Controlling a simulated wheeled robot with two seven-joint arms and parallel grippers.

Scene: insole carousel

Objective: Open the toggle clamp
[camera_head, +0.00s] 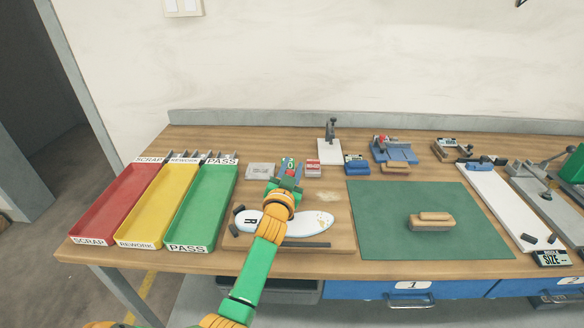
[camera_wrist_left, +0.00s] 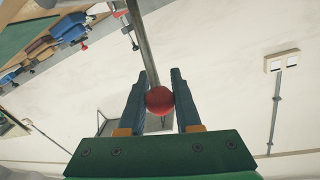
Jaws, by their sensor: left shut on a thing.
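The toggle clamp's handle shows in the left wrist view as a metal rod (camera_wrist_left: 145,45) ending in a round red knob (camera_wrist_left: 159,100). My left gripper (camera_wrist_left: 160,96) has its two blue fingers on either side of the knob, shut on it. In the head view, my left gripper (camera_head: 291,172) is above the back edge of a wooden board (camera_head: 339,236), with a bit of red between its fingers. The clamp's base and arm are hidden behind my gripper and wrist. A white insole (camera_head: 310,221) marked R lies on the board, partly covered by my left arm. My right gripper is not in view.
Red (camera_head: 104,200), yellow (camera_head: 157,203) and green (camera_head: 205,203) trays stand at the left. A green mat (camera_head: 400,195) with a wooden block (camera_head: 432,221) lies right of the board. Small fixtures and a black upright stand (camera_head: 331,130) line the back.

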